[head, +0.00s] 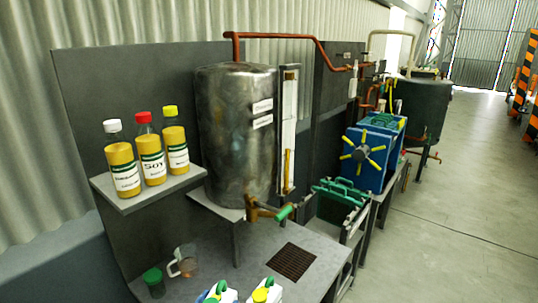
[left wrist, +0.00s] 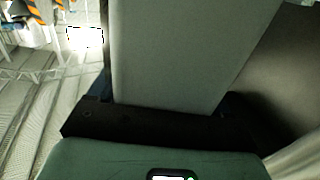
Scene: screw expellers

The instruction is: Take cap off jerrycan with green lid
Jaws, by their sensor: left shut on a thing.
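Two white jerrycans show at the bottom edge of the head view, mostly cut off by the frame. The left jerrycan (head: 230,295) has a green part on top, with blue and yellow beside it. The right jerrycan (head: 275,293) has a small green part and a yellow part on top. They are too small and cropped to tell lid from handle. Neither gripper shows in the head view. The left wrist view shows a large grey panel, a dark bar and a green-grey surface close to the camera, with no fingertips or jerrycan that I can make out.
A jar with a green lid (head: 153,281) and a clear jug (head: 184,262) stand on the grey table (head: 222,264). A shelf (head: 150,190) holds three bottles. A steel tank (head: 237,135) stands behind. A dark grate (head: 292,261) lies in the tabletop.

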